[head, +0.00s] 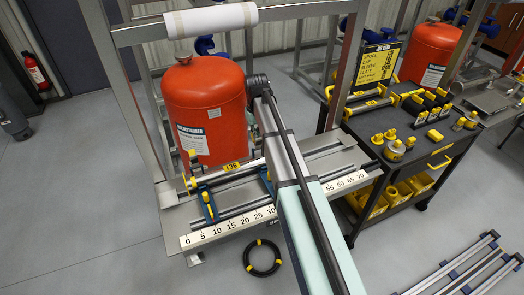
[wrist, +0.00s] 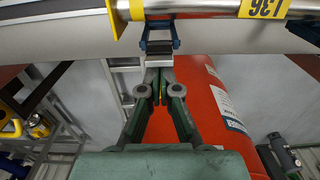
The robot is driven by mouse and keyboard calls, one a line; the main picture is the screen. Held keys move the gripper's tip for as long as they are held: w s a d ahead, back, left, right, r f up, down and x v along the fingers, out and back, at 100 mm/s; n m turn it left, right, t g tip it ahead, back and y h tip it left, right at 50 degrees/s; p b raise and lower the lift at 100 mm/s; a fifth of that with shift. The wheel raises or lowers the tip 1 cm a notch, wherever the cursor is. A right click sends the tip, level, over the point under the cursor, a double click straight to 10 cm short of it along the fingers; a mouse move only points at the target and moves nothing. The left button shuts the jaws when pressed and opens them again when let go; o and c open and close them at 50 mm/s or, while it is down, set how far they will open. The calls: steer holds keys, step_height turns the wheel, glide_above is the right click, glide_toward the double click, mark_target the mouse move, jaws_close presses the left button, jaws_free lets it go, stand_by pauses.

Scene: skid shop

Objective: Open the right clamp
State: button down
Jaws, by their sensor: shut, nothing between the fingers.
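The right clamp (wrist: 160,40) is a blue bracket with a dark block, around the bar at the top middle of the wrist view. In the head view only a blue sliver of it (head: 266,181) shows beside my arm. My arm hides the gripper in the head view. Whether the clamp is open or closed is unclear.
A left blue clamp (head: 207,203) stands on the rails above a numbered scale (head: 215,231). A red cylinder (head: 205,110) stands close behind, and fills much of the wrist view. A dark cart (head: 400,150) with yellow parts is at right. A black ring (head: 262,258) lies on the floor.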

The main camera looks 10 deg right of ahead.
step_height(320, 180, up, 7)
steer(key=s+p, duration=0.1)
steer(key=p, duration=0.3)
stand_by(0.4)
steer(key=shift+d+f, duration=0.1)
